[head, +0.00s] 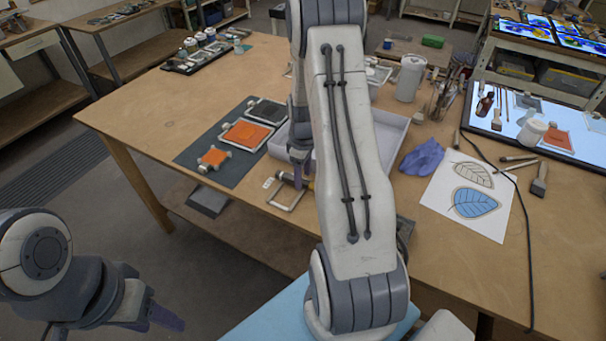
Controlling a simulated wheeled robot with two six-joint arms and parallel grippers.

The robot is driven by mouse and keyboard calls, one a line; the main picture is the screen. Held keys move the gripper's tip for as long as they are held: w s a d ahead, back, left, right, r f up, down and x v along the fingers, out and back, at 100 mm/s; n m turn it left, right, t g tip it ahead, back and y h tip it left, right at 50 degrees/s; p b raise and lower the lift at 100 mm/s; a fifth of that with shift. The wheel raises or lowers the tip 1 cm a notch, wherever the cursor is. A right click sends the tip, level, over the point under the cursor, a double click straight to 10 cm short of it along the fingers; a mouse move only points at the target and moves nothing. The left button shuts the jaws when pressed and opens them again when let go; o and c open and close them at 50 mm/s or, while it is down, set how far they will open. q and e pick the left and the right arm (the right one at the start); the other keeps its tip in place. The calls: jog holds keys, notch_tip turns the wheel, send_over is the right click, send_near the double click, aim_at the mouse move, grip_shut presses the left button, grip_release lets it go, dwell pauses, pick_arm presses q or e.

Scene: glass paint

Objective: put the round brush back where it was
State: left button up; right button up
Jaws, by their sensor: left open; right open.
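My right gripper (299,165) points down at the table's front edge, beside the pale tray; my own arm partly covers it. It is open. A small tan piece (308,183) shows by its fingertips at a white wire rest (287,195); I cannot tell whether it is part of a brush. Thin brushes (516,159) lie on the right of the table, near a wide flat brush (540,179). More brushes stand in a jar (443,98). I cannot tell which is the round brush. My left gripper (150,311) is open and empty, off the table at lower left.
A dark mat (191,158) holds orange and dark paint slabs. The pale tray (388,150) is behind my arm. A purple cloth (422,157) and leaf sheet (440,218) lie to the right. A light panel (480,122) holds bottles.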

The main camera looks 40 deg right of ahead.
jog(key=shift+r, duration=0.1)
notch_tip(320, 180, up, 9)
jog(key=b, duration=0.2)
jog(key=s+a+r+n+b, duration=0.1)
jog(key=a+r, duration=0.1)
jog(key=a, duration=0.8)
jog(key=s+a+r+b, duration=0.1)
jog(key=s+a+r, duration=0.15)
jog(key=a, duration=0.75)
jog(key=s+a+n+y, duration=0.1)
jog(key=s+a, duration=1.3)
jog(key=s, duration=0.3)
jog(key=shift+s+b, duration=0.35)
jog(key=shift+b, duration=0.1)
jog(key=shift+c, duration=1)
jog(key=shift+a, duration=0.15)
